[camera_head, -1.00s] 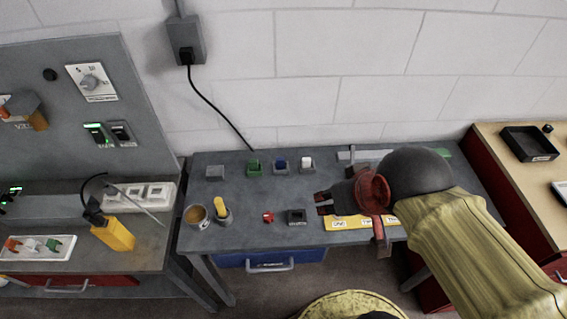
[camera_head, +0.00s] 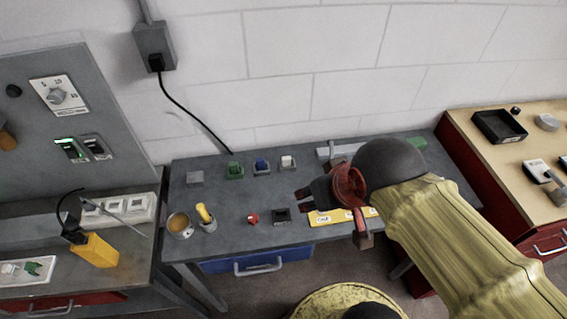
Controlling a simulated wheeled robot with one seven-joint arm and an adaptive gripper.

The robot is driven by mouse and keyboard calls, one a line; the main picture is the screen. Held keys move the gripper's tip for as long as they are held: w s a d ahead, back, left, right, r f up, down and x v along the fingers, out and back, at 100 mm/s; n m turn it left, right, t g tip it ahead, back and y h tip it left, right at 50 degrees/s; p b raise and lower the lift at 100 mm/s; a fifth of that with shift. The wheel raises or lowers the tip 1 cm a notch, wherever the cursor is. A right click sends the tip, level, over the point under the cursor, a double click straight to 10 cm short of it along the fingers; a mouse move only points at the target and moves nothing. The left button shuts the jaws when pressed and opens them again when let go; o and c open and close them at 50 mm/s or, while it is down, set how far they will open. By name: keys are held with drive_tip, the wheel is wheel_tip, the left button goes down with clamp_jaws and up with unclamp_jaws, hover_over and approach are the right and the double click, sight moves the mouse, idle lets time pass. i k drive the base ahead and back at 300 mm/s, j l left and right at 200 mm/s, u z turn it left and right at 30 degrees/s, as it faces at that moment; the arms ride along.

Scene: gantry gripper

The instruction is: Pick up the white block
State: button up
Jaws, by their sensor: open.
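The white block (camera_head: 287,160) sits in a small grey holder at the back of the grey table (camera_head: 225,240), the rightmost of a row of small holders. My gripper (camera_head: 303,201) is over the table, in front of the white block and slightly to its right. It is open, with its fingers pointing left and apart from the block. Nothing shows between the fingers. My yellow-sleeved arm reaches in from the lower right.
Holders with a blue block (camera_head: 261,164) and a green block (camera_head: 235,170) stand left of the white one. A red piece (camera_head: 252,218), a dark square holder (camera_head: 281,215) and a yellow-handled item in a cup (camera_head: 206,216) are nearer the front. A yellow labelled strip (camera_head: 330,217) lies beside my gripper.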

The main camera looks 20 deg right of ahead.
sight(286, 161)
drive_tip(key=i+j, duration=0.1)
drive_tip(key=j, duration=0.5)
drive_tip(key=i+j, duration=0.1)
drive_tip(key=j, duration=0.5)
drive_tip(key=j+z, duration=0.95)
drive_tip(key=z, duration=0.9)
